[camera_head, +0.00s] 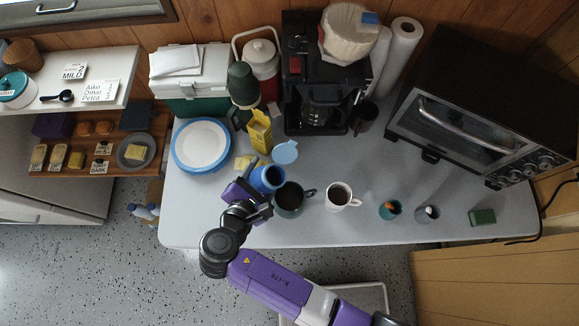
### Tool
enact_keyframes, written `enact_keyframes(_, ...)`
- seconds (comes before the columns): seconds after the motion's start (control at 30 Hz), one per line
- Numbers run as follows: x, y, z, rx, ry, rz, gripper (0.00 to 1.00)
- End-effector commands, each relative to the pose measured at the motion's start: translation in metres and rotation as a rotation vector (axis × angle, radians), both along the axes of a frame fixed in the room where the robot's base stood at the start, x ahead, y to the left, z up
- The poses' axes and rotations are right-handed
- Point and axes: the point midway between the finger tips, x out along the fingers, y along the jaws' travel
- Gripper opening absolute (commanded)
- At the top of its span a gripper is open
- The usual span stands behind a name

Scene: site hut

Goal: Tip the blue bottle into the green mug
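The blue bottle (268,178) stands out over the table's front part, its dark open mouth facing up towards the camera; its lower part is hidden. My gripper (258,198) is at the bottle's lower left side and appears shut around it. Whether the bottle is lifted or tilted is hard to tell from above. The dark green mug (289,200) stands upright just right of the bottle, its handle to the right. A dark brown content shows inside the mug. The bottle's mouth lies beside the mug's rim, up and left of it.
A white mug (341,195) with brown drink stands right of the green mug. Behind are a yellow carton (259,131), a pale blue disc (285,152), plates (201,146) and a coffee machine (320,80). Small cups (427,214) and a green block (482,217) stand right.

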Motion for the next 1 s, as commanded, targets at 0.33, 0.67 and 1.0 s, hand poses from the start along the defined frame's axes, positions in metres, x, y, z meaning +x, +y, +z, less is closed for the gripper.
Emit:
enact_keyframes(0.33, 0.000, 0.000, -0.021, 0.219, -0.056, 0.001, 0.00)
enact_keyframes(0.67, 0.002, 0.010, -0.023, 0.426, -0.109, 0.001, 0.00)
enact_keyframes(1.0, 0.003, 0.017, -0.039, 0.627, -0.159, 0.003, 0.00)
